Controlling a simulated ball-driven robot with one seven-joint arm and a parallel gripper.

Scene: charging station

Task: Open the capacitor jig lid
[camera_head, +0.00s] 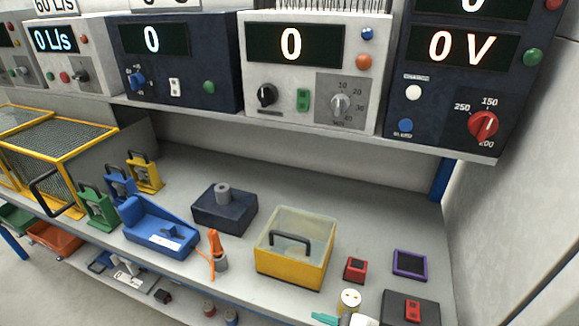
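A yellow box with a clear lid (318,228), which looks like the capacitor jig (290,270), stands on the bench right of centre. The lid lies flat on the box and looks shut. A dark bar handle (290,239) stands up on the lid. A white and teal part (328,318), possibly the tip of my gripper, shows at the bottom edge in front of the jig, apart from the handle. Most of it is cut off by the frame, so its fingers cannot be made out.
An orange-handled tool (217,252) and a dark block (224,209) stand left. The instrument shelf (300,133) overhangs the back. A wall closes the right.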

